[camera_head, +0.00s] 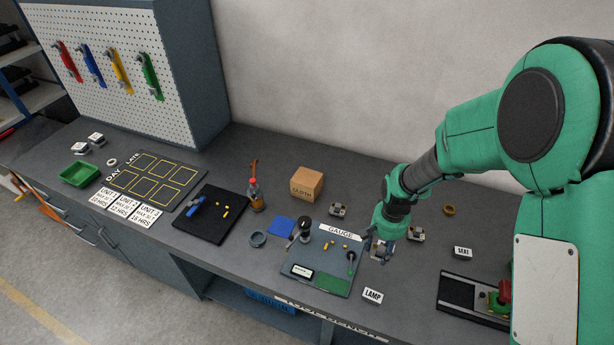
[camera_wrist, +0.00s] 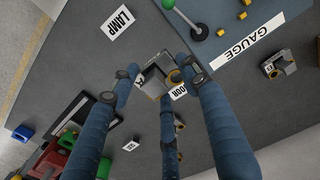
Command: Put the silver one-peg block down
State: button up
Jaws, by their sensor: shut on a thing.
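The silver one-peg block (camera_head: 383,251) is at my gripper (camera_head: 375,244), over the bench just right of the gauge board (camera_head: 330,232). In the wrist view my blue fingers (camera_wrist: 158,76) are closed around the silver block (camera_wrist: 153,82). The fingers partly hide the block in both views. I cannot tell whether its underside touches the bench.
Similar small blocks stand behind (camera_head: 338,209) and to the right (camera_head: 416,234). A LAMP label (camera_head: 372,295) lies in front, and a SEAL label (camera_head: 462,252) lies right. A cardboard box (camera_head: 307,184) stands behind. Bare bench shows around the labels.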

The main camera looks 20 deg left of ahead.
jog(key=w+a+r+p, duration=0.1)
jog(key=w+a, duration=0.2)
jog(key=a, duration=0.6)
jog(key=w+a+r+p, duration=0.1)
jog(key=w+a+p, duration=0.1)
jog(key=a, duration=0.7)
jog(key=w+a+r+p, duration=0.1)
jog(key=w+a, duration=0.4)
jog(key=a, duration=0.4)
jog(key=shift+r+p, duration=0.2)
jog(key=shift+p, duration=0.2)
jog(key=shift+w, duration=0.15)
jog(key=p, duration=0.2)
send_over(303, 182)
jog(key=shift+w+f, duration=0.1)
jog(key=shift+f, duration=0.6)
jog(key=shift+d+f, duration=0.1)
jog(key=shift+f, duration=1.7)
jog(key=o, duration=1.5)
jog(key=shift+f, duration=0.15)
